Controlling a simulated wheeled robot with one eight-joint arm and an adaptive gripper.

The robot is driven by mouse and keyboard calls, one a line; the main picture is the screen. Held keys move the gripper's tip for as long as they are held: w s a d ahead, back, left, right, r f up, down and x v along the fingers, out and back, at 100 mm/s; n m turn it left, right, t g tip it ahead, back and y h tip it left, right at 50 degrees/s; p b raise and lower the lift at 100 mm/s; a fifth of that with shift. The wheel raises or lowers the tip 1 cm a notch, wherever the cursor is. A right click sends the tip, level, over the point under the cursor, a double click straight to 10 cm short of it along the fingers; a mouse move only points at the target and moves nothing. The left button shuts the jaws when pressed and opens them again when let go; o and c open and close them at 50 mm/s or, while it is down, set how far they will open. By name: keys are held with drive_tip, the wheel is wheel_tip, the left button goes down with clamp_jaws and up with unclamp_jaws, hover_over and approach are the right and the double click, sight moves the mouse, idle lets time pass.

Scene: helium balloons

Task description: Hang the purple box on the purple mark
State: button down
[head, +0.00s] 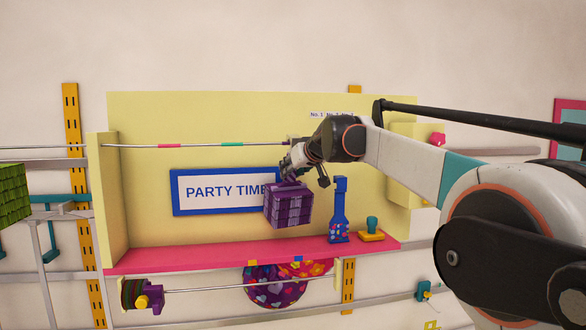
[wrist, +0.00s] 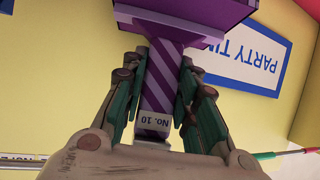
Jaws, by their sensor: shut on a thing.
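The purple box (head: 288,207) hangs in my gripper (head: 296,178), in front of the sign and above the pink shelf. In the wrist view, my gripper (wrist: 166,70) is shut around the box's striped purple handle (wrist: 161,95), which has a "No. 10" tag. The box body (wrist: 190,12) is cut off at the top edge. A thin metal rod (head: 200,145) crosses the yellow booth above the box, with a pink mark (head: 169,146) and a green mark (head: 232,145).
A blue bottle (head: 338,215) and a teal-knobbed stamp (head: 372,230) stand on the pink shelf (head: 190,258) to the right of the box. The PARTY TIME sign (head: 215,191) is behind it. Balloons (head: 275,285) are below. The shelf's left part is clear.

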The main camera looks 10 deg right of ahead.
drive_tip(key=shift+w+a+f, duration=0.2)
drive_tip(key=shift+a, duration=0.1)
idle(0.6)
drive_tip(key=c, duration=1.4)
unclamp_jaws()
drive_tip(key=shift+w+f, duration=0.1)
drive_tip(key=shift+o, duration=1.1)
drive_tip(key=shift+a+x, duration=0.2)
drive_tip(key=shift+x, duration=0.9)
drive_tip(key=shift+v, duration=1)
drive_tip(key=v, duration=1.1)
drive_tip(key=s+f+m+g+h+b, duration=0.1)
drive_tip(key=s+f+b, duration=1)
drive_tip(key=f, duration=1.3)
drive_tip(key=s+f+m+g+h+b, duration=0.1)
drive_tip(key=s+f+g+b, duration=0.1)
drive_tip(key=s+f+b, duration=1)
drive_tip(key=s+f+g+h+b, duration=0.1)
drive_tip(key=s+f+b, duration=1.1)
drive_tip(key=f, duration=2.3)
drive_tip(key=s+g, duration=0.1)
drive_tip(key=s, duration=0.5)
drive_tip(key=shift+s+f+m+g, duration=0.15)
drive_tip(key=shift+f+m+g, duration=0.15)
drive_tip(key=shift+m, duration=0.1)
